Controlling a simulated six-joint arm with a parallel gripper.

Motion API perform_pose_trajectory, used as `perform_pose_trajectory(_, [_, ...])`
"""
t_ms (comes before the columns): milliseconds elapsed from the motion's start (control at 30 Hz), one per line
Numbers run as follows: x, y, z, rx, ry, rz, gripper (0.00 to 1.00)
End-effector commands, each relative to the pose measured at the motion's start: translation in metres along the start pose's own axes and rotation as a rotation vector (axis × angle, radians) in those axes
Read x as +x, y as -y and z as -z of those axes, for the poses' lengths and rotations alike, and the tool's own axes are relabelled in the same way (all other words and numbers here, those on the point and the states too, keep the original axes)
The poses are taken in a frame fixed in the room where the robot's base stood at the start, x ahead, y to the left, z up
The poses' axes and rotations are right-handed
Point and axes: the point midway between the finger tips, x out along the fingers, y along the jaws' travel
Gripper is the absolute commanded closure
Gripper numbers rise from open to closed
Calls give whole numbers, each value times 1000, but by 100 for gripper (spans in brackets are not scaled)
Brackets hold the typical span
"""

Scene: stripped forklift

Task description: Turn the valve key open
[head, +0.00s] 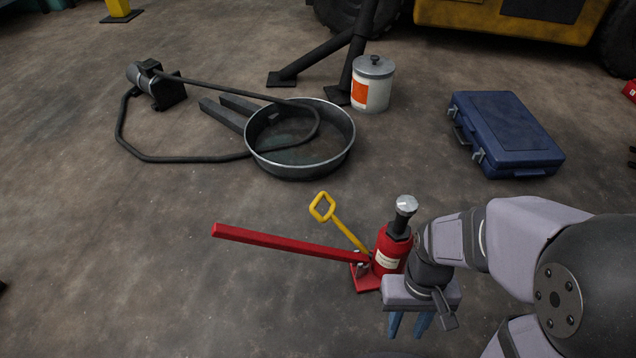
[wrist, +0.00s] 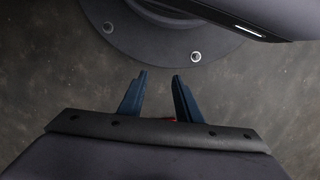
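The valve key is most likely the yellow rod with a square loop handle (head: 322,207), which slants down to the base of a red bottle jack (head: 391,250). Its lower end is hidden behind the jack's red lever. My gripper (head: 409,328) hangs just in front and right of the jack, pointing down, apart from the yellow key. In the wrist view its two blue fingers (wrist: 159,78) are spread with bare floor between their tips. The gripper is open and empty. The key does not show in the wrist view.
A long red lever (head: 285,243) sticks out left from the jack. A round metal pan (head: 350,150), a hose with a pump (head: 170,92), a white can (head: 383,90) and a blue case (head: 508,135) stand behind. The floor at front left is clear.

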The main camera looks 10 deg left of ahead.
Motion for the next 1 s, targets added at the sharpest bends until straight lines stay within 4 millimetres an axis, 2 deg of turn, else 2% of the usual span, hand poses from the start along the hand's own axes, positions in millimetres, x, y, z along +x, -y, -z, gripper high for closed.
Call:
perform_pose_trajectory(33, [-19, 7, -8, -37, 55, -7, 69])
perform_pose_trajectory(100, [-26, 16, -4, -79, 95, -17, 69])
perform_pose_trajectory(267, [-41, 40, 31, -157, 127, -33, 69])
perform_pose_trajectory(467, [-50, 84, 102, -205, 95, -36, 69])
perform_pose_trajectory(600, [-52, 115, 157, -156, 32, -20, 69])
perform_pose_trajectory(733, [-60, 137, 212, -60, -50, 14, 69])
perform_pose_trajectory(833, [-85, 154, 254, 33, -134, 55, 69])
perform_pose_trajectory(900, [-110, 164, 279, 105, -193, 91, 69])
perform_pose_trajectory(1000, [-138, 176, 303, 232, -242, 142, 69])
